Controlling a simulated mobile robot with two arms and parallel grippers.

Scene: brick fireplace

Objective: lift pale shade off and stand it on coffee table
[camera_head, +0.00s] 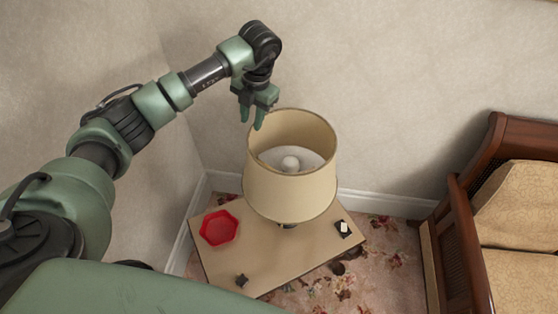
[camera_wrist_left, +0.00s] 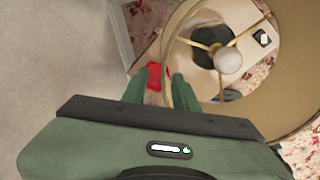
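The pale beige shade (camera_head: 290,192) sits upright on the lamp, its wide top open, with a white bulb (camera_head: 290,163) inside. The lamp stands on a small wooden table (camera_head: 240,262); its base is mostly hidden by the shade. My left gripper (camera_head: 252,121) points down at the shade's upper left rim, open. In the left wrist view its fingers (camera_wrist_left: 160,92) are apart, with the shade's wall (camera_wrist_left: 166,45) seemingly between them; I cannot tell whether either finger touches it. My right gripper is not in view. I cannot make out a separate coffee table.
A red hexagonal tray (camera_head: 219,228) lies on the table's left part. A small black-and-white item (camera_head: 343,228) is at the right edge and a small dark object (camera_head: 242,280) near the front. A wooden sofa with tan cushions (camera_head: 525,205) stands right. Walls are close behind and left.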

